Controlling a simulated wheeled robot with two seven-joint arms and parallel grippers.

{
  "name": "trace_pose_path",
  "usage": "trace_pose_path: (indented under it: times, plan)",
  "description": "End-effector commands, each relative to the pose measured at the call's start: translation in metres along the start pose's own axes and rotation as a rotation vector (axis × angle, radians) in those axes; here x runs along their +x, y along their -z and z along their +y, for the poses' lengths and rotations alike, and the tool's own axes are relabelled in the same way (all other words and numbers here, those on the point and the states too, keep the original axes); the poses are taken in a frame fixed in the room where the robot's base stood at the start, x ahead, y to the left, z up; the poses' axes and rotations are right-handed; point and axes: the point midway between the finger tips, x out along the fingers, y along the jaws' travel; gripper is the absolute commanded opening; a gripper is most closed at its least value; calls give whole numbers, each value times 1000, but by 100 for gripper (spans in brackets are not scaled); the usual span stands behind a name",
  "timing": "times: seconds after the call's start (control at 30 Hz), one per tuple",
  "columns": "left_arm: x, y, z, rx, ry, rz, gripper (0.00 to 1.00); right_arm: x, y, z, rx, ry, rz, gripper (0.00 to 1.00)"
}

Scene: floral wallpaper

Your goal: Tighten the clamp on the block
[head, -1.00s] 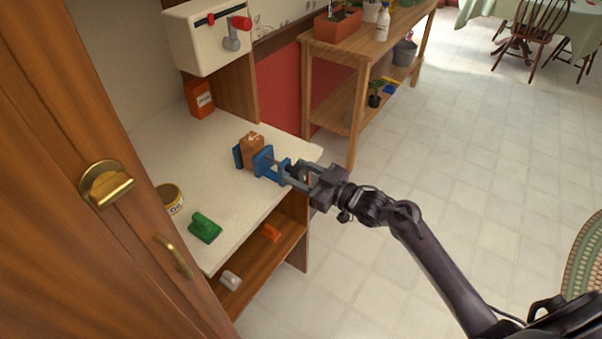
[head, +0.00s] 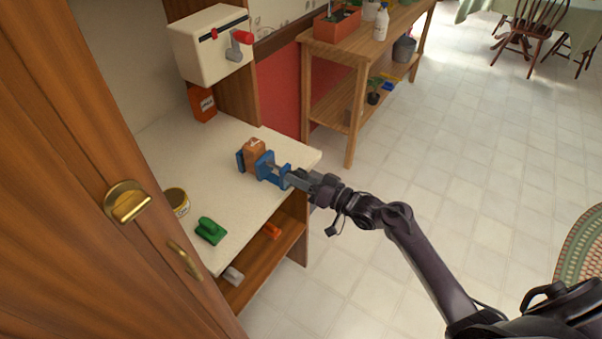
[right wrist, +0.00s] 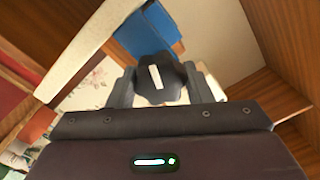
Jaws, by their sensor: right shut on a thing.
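A blue clamp (head: 268,170) sits on the pale worktop near its right edge, with an orange-brown block (head: 253,152) between its jaws. In the right wrist view the clamp's blue body (right wrist: 148,33) shows behind a dark lobed knob (right wrist: 158,80) with a white mark. My right gripper (head: 296,179) reaches in from the right, and its fingers (right wrist: 160,88) are shut on the knob, one on each side. The contact between block and jaws is too small to judge. My left gripper is not in view.
A green object (head: 210,231) and a yellow-labelled tin (head: 176,201) stand on the worktop (head: 225,190). An orange box (head: 202,103) stands at the back, below a cream wall box with a red-handled crank (head: 242,38). A brown cabinet door (head: 60,200) fills the left.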

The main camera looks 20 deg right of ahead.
Motion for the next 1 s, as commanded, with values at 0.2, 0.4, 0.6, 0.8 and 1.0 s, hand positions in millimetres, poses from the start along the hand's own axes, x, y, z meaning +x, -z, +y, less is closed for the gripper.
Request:
trace_pose_path:
  times: [0.2,0.4,0.6,0.8,1.0]
  plan:
    - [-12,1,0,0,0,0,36,0,3,-1,141,0,2,23]
    - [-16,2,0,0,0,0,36,0,2,0,220,0,2,23]
    - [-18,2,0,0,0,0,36,0,2,0,256,0,3,23]
    - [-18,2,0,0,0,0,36,0,1,1,262,0,3,23]
    - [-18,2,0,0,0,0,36,0,1,1,261,0,4,23]
